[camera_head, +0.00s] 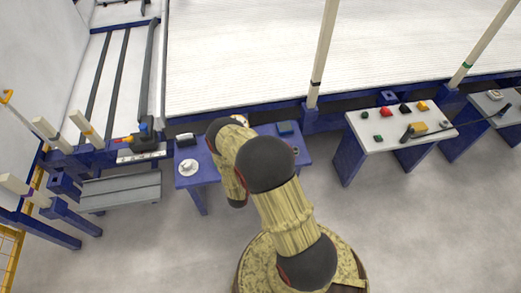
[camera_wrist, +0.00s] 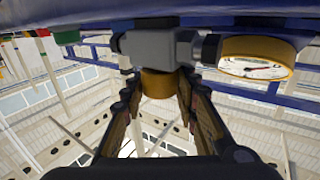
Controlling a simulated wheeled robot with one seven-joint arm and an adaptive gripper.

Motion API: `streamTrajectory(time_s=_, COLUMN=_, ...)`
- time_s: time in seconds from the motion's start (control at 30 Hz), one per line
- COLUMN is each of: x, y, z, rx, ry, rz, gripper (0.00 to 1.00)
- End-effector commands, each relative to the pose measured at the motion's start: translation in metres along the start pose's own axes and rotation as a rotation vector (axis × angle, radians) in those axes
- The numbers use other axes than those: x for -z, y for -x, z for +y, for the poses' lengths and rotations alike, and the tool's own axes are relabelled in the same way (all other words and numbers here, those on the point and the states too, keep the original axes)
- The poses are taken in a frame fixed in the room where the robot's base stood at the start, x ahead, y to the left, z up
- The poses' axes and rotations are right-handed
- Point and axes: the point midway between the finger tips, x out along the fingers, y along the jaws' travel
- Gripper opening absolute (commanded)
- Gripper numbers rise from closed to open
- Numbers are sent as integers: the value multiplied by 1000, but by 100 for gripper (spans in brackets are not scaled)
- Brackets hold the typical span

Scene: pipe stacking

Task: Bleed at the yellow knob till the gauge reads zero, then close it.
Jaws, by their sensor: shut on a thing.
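The yellow knob (camera_wrist: 158,84) hangs under a grey valve body (camera_wrist: 160,48) in the wrist view, which looks steeply upward. My gripper (camera_wrist: 158,92) comes from below, with one finger on each side of the knob, shut on it. The round gauge (camera_wrist: 258,66) with a yellow-brown rim is to the right of the valve body. Its white face and a dark and red needle show at a slant; I cannot read the value. In the head view my arm hides the gripper, the knob and the gauge.
A blue table (camera_head: 205,183) stands behind my arm with a white dish-like item (camera_head: 188,167) on its left. A white-topped table (camera_head: 388,147) with coloured parts is at the right. A grey bench (camera_head: 120,190) is at the left. The floor in front is mostly clear.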

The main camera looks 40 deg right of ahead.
Motion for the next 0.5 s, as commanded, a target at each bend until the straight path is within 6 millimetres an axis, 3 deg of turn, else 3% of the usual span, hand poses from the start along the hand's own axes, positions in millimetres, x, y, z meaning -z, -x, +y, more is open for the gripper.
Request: streamTrajectory(time_s=0.5, x=0, y=-1, z=-1, rx=-105, ry=-1, rz=0, gripper=4)
